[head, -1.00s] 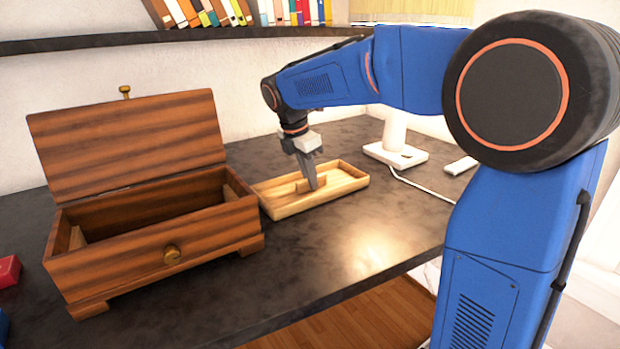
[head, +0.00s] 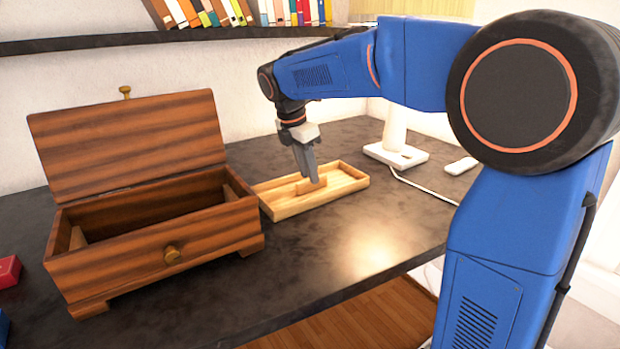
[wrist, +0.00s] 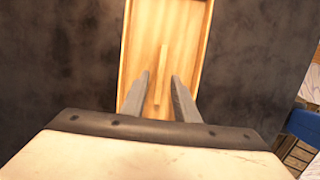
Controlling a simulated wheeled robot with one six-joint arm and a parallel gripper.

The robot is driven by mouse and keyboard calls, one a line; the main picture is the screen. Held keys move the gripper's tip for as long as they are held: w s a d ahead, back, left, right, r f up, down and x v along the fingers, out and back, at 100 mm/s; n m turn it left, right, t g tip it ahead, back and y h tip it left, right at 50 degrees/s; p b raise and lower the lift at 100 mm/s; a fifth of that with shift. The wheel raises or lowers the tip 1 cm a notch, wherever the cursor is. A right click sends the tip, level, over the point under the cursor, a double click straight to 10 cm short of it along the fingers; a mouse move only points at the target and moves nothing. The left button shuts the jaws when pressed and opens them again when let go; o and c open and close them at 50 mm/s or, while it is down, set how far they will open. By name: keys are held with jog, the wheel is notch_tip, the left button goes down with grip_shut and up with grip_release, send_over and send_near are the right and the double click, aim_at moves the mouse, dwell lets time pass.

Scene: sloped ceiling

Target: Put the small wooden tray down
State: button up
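The small wooden tray (head: 284,208) is light wood with a low rim and a raised grip bar along its middle. It rests flat on the dark tabletop, just right of the large box. My gripper (head: 313,180) points down over the tray's middle. In the wrist view, the two fingers of my gripper (wrist: 161,80) stand apart on either side of the grip bar (wrist: 161,66), with gaps between bar and fingers. The near end of the tray is hidden behind the gripper in that view.
A striped wooden box (head: 150,255) with its lid raised stands left of the tray. A white lamp-like base (head: 397,155) with a cable and a small white object (head: 461,166) lie to the right. The tabletop (head: 330,250) in front of the tray is clear.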

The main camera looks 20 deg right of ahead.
jog(key=v, duration=0.9)
jog(key=shift+r, duration=0.15)
